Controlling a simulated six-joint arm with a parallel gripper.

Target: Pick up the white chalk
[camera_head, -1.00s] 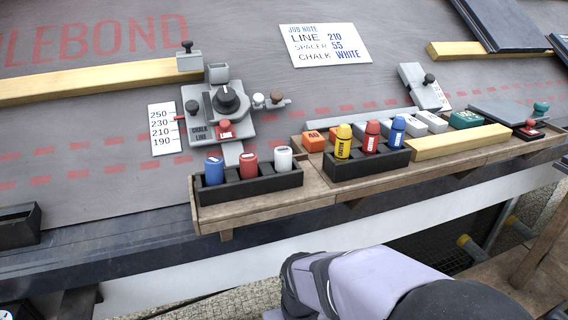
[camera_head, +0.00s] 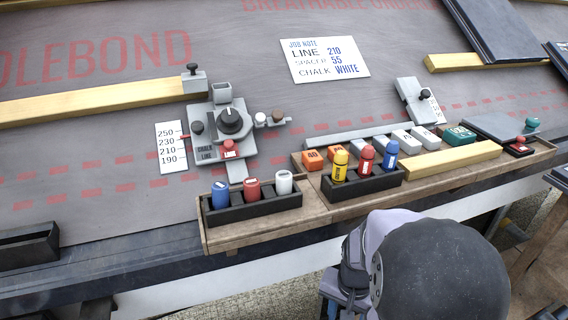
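The white chalk (camera_head: 284,183) appears to be the white cylinder standing upright in the right slot of a black holder (camera_head: 254,211). A red cylinder (camera_head: 252,189) and a blue cylinder (camera_head: 220,195) stand to its left in the same holder. My arm shows at the bottom right of the head view, below and to the right of the holder and apart from it. My gripper's fingers do not show, so its opening cannot be seen.
A second black holder (camera_head: 363,186) with yellow, red and blue bottles stands to the right on the wooden ledge (camera_head: 317,209). A chalk-line tool (camera_head: 229,123) sits behind the chalk. The job note (camera_head: 325,61) reads line 210, spacer 55, chalk white.

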